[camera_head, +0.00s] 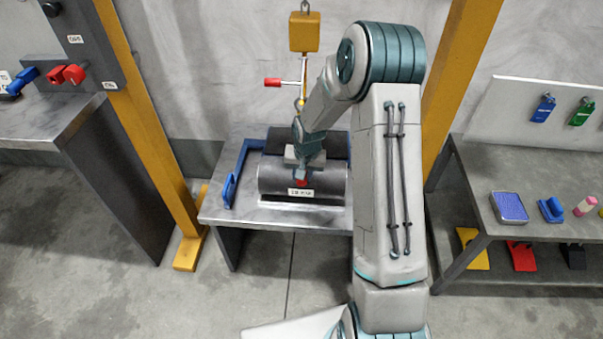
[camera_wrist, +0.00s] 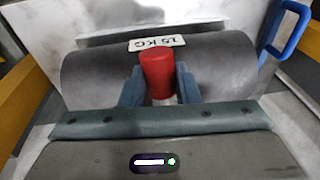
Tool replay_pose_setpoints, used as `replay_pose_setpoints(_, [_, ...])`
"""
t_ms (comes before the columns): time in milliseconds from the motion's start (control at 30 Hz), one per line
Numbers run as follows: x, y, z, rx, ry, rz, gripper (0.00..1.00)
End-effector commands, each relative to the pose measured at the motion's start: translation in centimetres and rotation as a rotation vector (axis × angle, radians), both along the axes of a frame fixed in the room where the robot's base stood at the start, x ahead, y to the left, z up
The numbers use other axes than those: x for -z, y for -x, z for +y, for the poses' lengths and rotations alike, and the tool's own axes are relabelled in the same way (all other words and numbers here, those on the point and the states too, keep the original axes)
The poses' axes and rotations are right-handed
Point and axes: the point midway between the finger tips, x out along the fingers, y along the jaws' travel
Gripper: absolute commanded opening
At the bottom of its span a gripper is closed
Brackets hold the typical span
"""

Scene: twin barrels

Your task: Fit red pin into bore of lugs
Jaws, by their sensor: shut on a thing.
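My gripper (camera_wrist: 160,88) is shut on the red pin (camera_wrist: 157,70), with one blue-grey finger on each side of its red head. A paler part shows below the head between the fingers. In the head view, my gripper (camera_head: 302,172) is low over the front grey barrel (camera_head: 325,182), and a bit of red pin (camera_head: 302,183) shows under it. The barrel has a white weight label (camera_wrist: 157,43). I cannot tell whether the pin touches the barrel. I cannot make out the lugs or their bore in either view.
The barrel lies on a grey table (camera_head: 225,208) with a blue handle (camera_head: 229,190) at its left. Yellow posts (camera_head: 150,125) flank the table. A shelf (camera_head: 470,190) stands right.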

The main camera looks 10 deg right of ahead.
Motion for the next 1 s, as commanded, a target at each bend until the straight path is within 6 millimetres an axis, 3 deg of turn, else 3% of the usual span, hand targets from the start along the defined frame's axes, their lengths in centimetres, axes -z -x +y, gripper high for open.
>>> replay_pose_setpoints(500, [0.4, -0.6, -1.0, 0.012, 0.004, 0.010, 0.00])
replay_pose_setpoints(533, [0.4, -0.6, -1.0, 0.012, 0.004, 0.010, 0.32])
replay_pose_setpoints(600, [0.3, -0.7, -0.9, 0.011, 0.004, 0.009, 0.51])
replay_pose_setpoints(1000, [-0.6, -0.8, -0.1, -0.003, 0.002, 0.000, 0.54])
